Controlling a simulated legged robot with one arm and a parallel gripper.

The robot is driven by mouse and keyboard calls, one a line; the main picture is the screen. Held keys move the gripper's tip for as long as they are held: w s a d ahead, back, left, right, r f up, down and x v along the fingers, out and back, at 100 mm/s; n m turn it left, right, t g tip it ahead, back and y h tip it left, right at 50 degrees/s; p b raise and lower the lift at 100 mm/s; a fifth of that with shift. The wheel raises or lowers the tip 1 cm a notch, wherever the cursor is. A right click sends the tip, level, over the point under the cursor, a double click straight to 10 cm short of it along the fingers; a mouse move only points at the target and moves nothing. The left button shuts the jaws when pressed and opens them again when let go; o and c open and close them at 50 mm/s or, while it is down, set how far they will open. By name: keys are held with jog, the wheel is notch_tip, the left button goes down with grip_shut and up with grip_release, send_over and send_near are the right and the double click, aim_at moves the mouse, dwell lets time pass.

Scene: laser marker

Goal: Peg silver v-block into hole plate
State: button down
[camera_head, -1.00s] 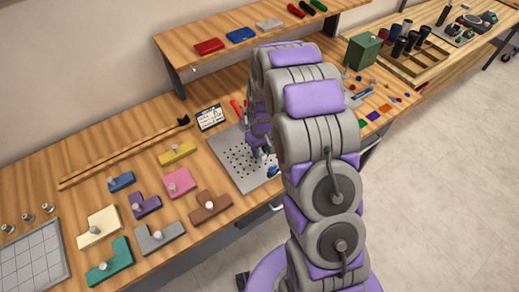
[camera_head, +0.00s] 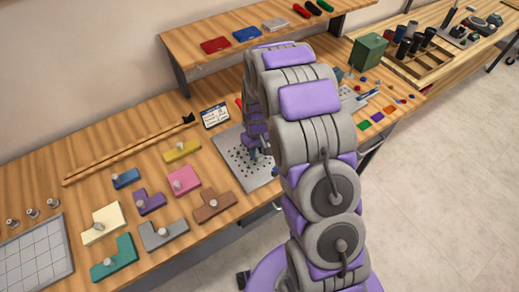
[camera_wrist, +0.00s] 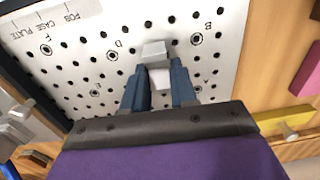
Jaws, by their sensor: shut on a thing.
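The hole plate (camera_head: 229,152) is a grey metal sheet with rows of holes, lying on the wooden bench. In the wrist view, the hole plate (camera_wrist: 75,62) shows ringed holes lettered F, D, B and A. My gripper (camera_wrist: 158,74) has two blue fingers shut on a small silver block, the silver v-block (camera_wrist: 154,49), which sits between the fingertips. The block is over the plate between holes D and B; I cannot tell whether it touches the plate. In the head view, my gripper (camera_head: 254,153) is over the plate, and my arm hides the block and the plate's right part.
Several coloured knobbed pieces lie left of the plate, including a yellow one (camera_head: 182,151) and a brown one (camera_head: 214,206). A label card (camera_head: 215,116) stands behind the plate. A raised shelf (camera_head: 200,68) runs along the back. A green box (camera_head: 368,52) stands at the right.

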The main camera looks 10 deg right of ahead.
jog(key=shift+a, duration=0.4)
jog(key=shift+a, duration=0.1)
jog(key=shift+a, duration=0.45)
jog(key=shift+d, duration=0.85)
jog(key=shift+d, duration=0.35)
jog(key=shift+f, duration=0.55)
dwell(0.6)
jog(key=c, duration=0.8)
grip_release()
